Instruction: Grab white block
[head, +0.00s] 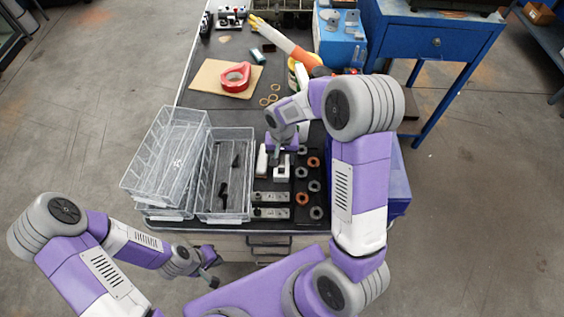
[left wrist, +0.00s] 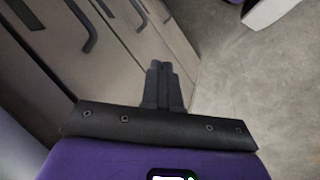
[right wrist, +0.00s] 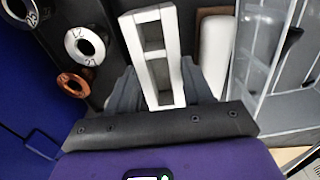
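A white block (right wrist: 154,50) with rectangular openings stands under my right gripper; it also shows in the head view (head: 282,173). My right gripper (right wrist: 160,85) is open, its two fingers spread on either side of the near end of this block. I cannot tell whether either finger touches it. A second, smooth white block (right wrist: 214,50) lies just to the right in the right wrist view, left of the first in the head view (head: 262,160). My left gripper (left wrist: 162,85) is shut and empty, low in front of the bench drawers.
Clear plastic bins (head: 225,213) stand left of the blocks. Metal and copper rings (head: 314,162) lie on a dark tray to the right. Socket strips (head: 270,197) lie in front. A red tape roll (head: 236,77) and a blue box (head: 341,47) sit further back.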

